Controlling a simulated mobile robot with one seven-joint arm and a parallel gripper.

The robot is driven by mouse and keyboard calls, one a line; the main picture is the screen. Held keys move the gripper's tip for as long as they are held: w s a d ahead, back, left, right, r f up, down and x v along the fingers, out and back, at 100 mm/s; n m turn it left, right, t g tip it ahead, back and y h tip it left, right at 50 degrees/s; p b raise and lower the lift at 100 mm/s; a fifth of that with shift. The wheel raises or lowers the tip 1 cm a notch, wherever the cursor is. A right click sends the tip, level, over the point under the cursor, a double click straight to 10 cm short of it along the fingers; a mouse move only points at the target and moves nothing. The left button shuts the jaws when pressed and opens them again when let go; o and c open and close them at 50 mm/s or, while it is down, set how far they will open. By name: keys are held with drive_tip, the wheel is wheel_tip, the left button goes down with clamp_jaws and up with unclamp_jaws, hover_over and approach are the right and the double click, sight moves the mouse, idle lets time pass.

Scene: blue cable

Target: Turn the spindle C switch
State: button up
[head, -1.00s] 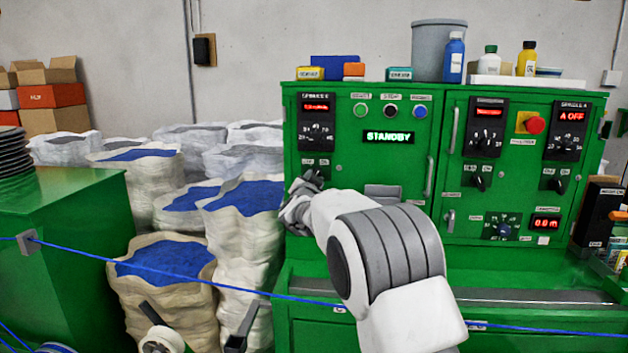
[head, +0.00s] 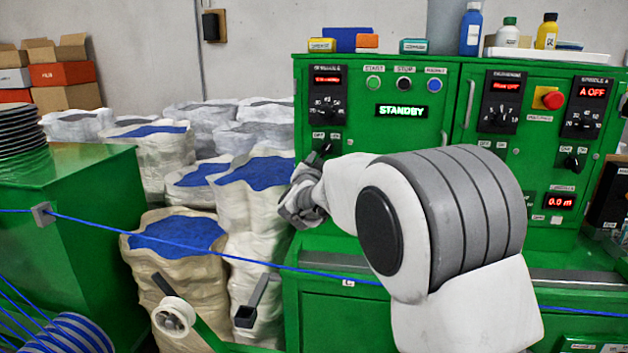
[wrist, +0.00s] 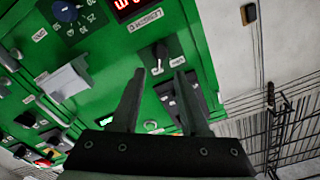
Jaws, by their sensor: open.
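The spindle C switch is a small black knob (head: 325,148) low on the left of the green cabinet (head: 425,160), under the black spindle C dial plate (head: 327,97). In the head view, my gripper (head: 303,193) is just below and left of the switch, its fingers hard to make out. In the wrist view, the picture is upside down, and my gripper (wrist: 160,72) is open and empty. The black switch (wrist: 158,53) shows just past and between its two fingertips, with no clear contact. Which way the knob points is unclear.
A green STANDBY display (head: 402,111) and a red stop button (head: 552,100) are on the cabinet. White sacks (head: 240,205) with blue contents stand left of it. A blue cable (head: 215,248) runs across the front. My arm hides part of the panel.

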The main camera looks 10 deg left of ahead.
drive_tip(key=s, duration=0.9)
drive_tip(key=shift+a, duration=0.15)
